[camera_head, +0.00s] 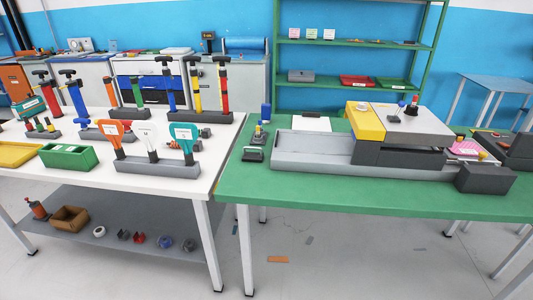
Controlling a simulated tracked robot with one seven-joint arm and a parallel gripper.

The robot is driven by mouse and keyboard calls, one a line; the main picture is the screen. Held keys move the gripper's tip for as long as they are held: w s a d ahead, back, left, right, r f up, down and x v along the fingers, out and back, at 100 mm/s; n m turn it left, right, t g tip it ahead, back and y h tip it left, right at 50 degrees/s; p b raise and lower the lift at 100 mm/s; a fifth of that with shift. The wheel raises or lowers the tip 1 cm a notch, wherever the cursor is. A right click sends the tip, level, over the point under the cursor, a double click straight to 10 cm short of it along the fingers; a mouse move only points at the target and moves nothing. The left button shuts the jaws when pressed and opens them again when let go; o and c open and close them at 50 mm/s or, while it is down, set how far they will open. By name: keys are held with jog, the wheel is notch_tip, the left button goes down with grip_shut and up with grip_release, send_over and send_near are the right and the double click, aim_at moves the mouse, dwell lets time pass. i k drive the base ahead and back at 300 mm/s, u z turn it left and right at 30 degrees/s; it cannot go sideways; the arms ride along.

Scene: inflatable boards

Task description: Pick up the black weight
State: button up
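Two dark things could be the black weight, and I cannot tell which one is. A small dark block with a handle-like top (253,154) sits on the left part of the green table (340,195), beside the end of a long grey tray-like base. A larger black block (485,179) sits at the right end of that base, near the table's front edge. My gripper is not in view.
A grey machine (405,125) with a yellow panel (366,121) fills much of the green table. Left is a white table (190,193) with pump-like tools in racks and a green bin (69,157). A narrow gap separates the tables. Scraps lie on the floor.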

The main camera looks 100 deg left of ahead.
aim_at(255, 158)
jog(key=z, duration=0.55)
jog(key=i, duration=0.1)
jog(key=u, duration=2.55)
jog(key=i, duration=0.15)
jog(key=u, duration=2.35)
jog(key=i, duration=1.3)
jog(key=z, duration=0.45)
